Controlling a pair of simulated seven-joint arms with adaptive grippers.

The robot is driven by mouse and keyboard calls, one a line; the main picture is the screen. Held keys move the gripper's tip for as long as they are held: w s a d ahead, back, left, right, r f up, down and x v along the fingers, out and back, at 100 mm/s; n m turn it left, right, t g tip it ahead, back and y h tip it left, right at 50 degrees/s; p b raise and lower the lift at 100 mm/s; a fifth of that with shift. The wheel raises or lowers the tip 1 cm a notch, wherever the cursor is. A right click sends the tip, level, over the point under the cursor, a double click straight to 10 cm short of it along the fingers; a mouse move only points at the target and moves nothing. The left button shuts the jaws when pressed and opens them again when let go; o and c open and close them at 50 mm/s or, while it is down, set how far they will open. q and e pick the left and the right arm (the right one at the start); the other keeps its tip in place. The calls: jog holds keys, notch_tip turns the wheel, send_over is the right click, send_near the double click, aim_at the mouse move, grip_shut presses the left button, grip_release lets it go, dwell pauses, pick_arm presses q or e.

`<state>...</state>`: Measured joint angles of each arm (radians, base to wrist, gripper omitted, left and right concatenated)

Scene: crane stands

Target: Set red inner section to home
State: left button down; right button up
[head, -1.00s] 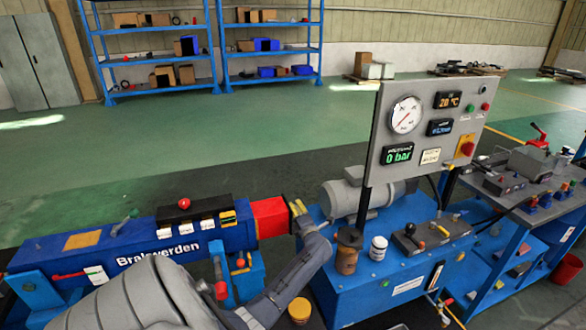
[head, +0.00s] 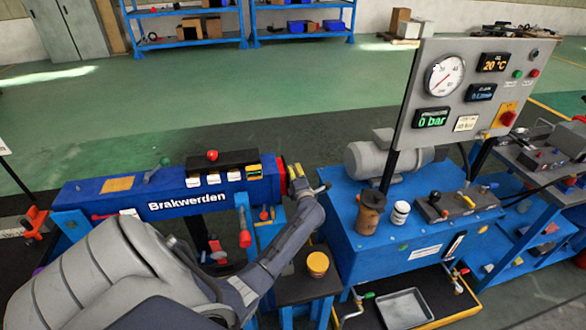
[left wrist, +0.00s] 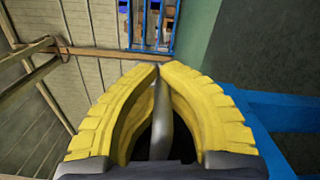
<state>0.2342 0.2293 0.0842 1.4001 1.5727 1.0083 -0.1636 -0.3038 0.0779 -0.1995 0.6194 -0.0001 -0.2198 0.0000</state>
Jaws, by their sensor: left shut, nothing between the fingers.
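The red inner section (head: 283,178) shows only as a narrow red band at the right end of the blue crane beam (head: 150,195) marked "Brakwerden". The rest of it is hidden inside the beam. My left gripper (head: 298,172), with yellow fingers, is at the right end of the red section, against it or very close. I cannot tell if they touch. In the left wrist view the yellow fingers (left wrist: 160,75) meet at their tips with nothing between them. My right gripper is not in view.
A blue hydraulic bench (head: 400,225) with a gauge panel (head: 465,90), a brown cup (head: 370,212) and a white jar (head: 399,213) stands close on the right. A small stand with a yellow-lidded pot (head: 318,264) is below my forearm. Green floor behind is clear.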

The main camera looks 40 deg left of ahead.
pick_arm(q)
jog(key=c, duration=1.8)
grip_release()
jog(key=shift+s+a+f, duration=0.15)
jog(key=shift+a+f, duration=0.15)
jog(key=shift+a, duration=0.15)
jog(key=o, duration=0.4)
jog(key=shift+d, duration=0.15)
jog(key=v, duration=1.2)
jog(key=shift+r, duration=0.15)
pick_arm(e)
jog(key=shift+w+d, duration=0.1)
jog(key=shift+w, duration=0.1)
